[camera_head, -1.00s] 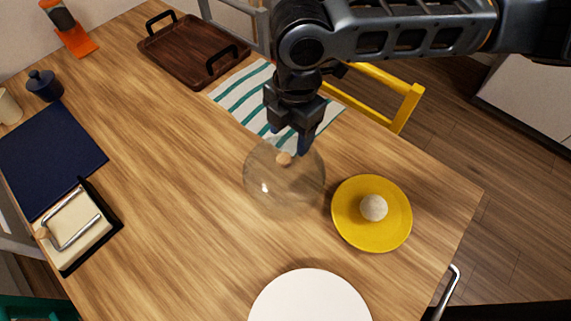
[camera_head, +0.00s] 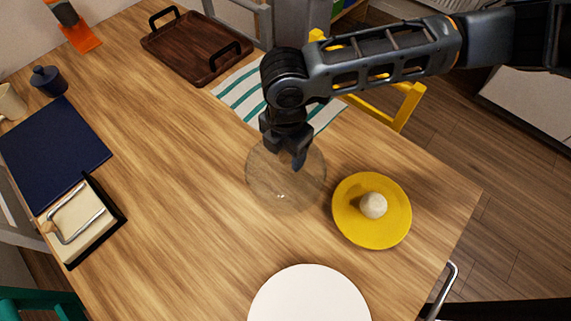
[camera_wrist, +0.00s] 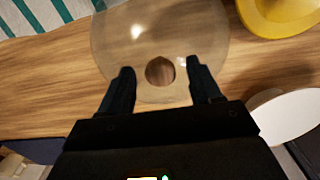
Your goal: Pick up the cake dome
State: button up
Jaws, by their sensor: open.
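The cake dome (camera_head: 284,193) is clear glass and stands on the wooden table, left of the yellow plate. It also shows in the wrist view (camera_wrist: 112,40), where its round wooden knob (camera_wrist: 160,71) lies between my two fingers. My gripper (camera_head: 291,160) is over the top of the dome with its fingers pointing down. In the wrist view my gripper (camera_wrist: 159,80) is open, with a finger on each side of the knob and a gap visible on both sides. In the head view the fingers hide the knob.
A yellow plate (camera_head: 350,225) with a pale round item (camera_head: 373,205) is close on the right. A white round plate (camera_head: 310,295) lies nearer. A striped cloth (camera_head: 240,92) and a dark wooden tray (camera_head: 190,55) are behind. The table left of the dome is clear.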

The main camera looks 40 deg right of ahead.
jog(key=shift+c, duration=0.4)
grip_shut()
